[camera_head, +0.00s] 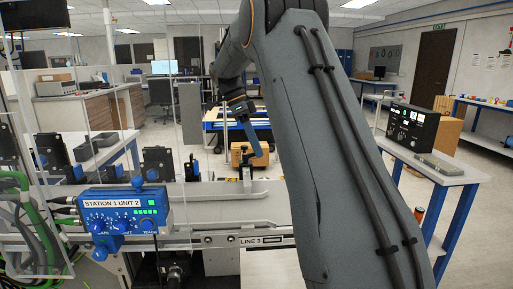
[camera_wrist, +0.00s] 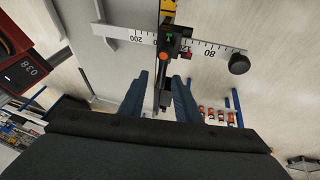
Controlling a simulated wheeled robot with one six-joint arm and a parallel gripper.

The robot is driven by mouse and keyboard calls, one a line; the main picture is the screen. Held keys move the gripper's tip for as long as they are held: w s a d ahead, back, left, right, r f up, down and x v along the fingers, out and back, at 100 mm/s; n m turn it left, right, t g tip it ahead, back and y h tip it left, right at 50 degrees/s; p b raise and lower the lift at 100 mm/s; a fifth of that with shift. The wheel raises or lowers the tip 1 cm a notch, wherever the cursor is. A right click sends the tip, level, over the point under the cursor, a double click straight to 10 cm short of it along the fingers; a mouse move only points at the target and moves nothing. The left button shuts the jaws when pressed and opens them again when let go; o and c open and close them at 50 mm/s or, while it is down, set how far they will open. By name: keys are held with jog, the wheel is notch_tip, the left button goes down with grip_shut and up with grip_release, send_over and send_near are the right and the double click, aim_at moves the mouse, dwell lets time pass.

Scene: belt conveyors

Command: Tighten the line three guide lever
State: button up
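A black guide clamp (camera_wrist: 172,45) with a yellow top, an orange button and small green and red marks sits across a white ruler scale (camera_wrist: 212,50) in the wrist view. A dark lever-like bar (camera_wrist: 164,92) extends from it toward me. My gripper (camera_wrist: 160,77) is open, with one blue finger on each side of this bar; gaps show and I cannot tell whether either finger touches it. In the head view my gripper (camera_head: 258,145) points down just above a small dark post (camera_head: 247,173) on the conveyor marked LINE 3 (camera_head: 252,240).
A round black knob (camera_wrist: 239,63) ends the scale. A blue STATION 1 UNIT 2 box (camera_head: 124,212) with green cables stands left on the conveyor, near a clear panel. A side table (camera_head: 440,172) with a black instrument is at right.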

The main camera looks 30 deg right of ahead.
notch_tip(320, 180, up, 10)
jog(key=b, duration=0.1)
jog(key=shift+b, duration=0.3)
dwell(0.4)
